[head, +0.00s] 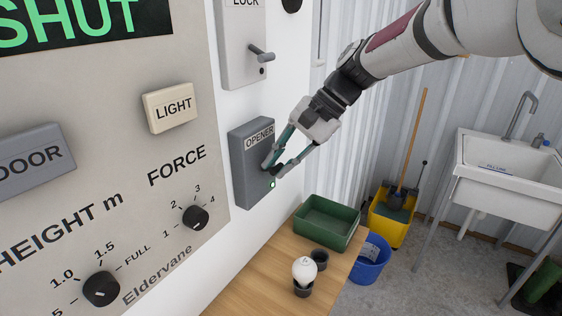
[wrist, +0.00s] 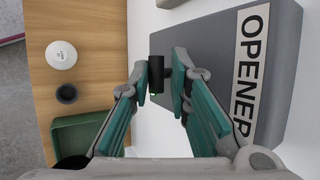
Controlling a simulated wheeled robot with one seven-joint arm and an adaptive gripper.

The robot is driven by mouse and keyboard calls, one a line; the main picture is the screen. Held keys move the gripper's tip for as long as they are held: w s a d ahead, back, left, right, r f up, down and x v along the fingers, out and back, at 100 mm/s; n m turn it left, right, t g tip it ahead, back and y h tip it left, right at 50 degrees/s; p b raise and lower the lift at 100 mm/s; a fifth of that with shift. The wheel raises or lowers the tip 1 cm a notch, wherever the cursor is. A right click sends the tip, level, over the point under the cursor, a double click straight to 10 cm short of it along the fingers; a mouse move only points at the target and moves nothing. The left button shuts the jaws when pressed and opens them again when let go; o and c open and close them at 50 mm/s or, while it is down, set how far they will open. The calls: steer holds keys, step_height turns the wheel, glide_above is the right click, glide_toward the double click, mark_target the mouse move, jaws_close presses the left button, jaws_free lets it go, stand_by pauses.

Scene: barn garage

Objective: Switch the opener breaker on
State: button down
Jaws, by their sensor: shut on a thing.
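The opener breaker is a grey box (head: 245,185) labelled OPENER, fixed to the white wall beside the large control panel. A small green light (head: 272,184) glows near its lower right corner. In the wrist view the box (wrist: 215,35) fills the upper right, and a short black lever (wrist: 157,70) stands out from it. My gripper (head: 271,168) is at the front of the box, its teal-padded fingers closed on the lever. In the wrist view the fingertips (wrist: 162,78) sit on both sides of the lever. In the head view the fingers mostly hide the lever.
The control panel (head: 130,250) with buttons and knobs stands close on the left. A LOCK box with a lever (head: 238,50) is just above. Below is a wooden bench (head: 255,290) with a green bin (head: 325,225), a white bulb (head: 304,268) and a dark cup (head: 319,258).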

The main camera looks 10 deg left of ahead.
steer(key=shift+s+a+f, duration=0.1)
steer(key=shift+f, duration=0.05)
steer(key=c, duration=1.6)
jaws_free()
steer(key=shift+o, duration=0.2)
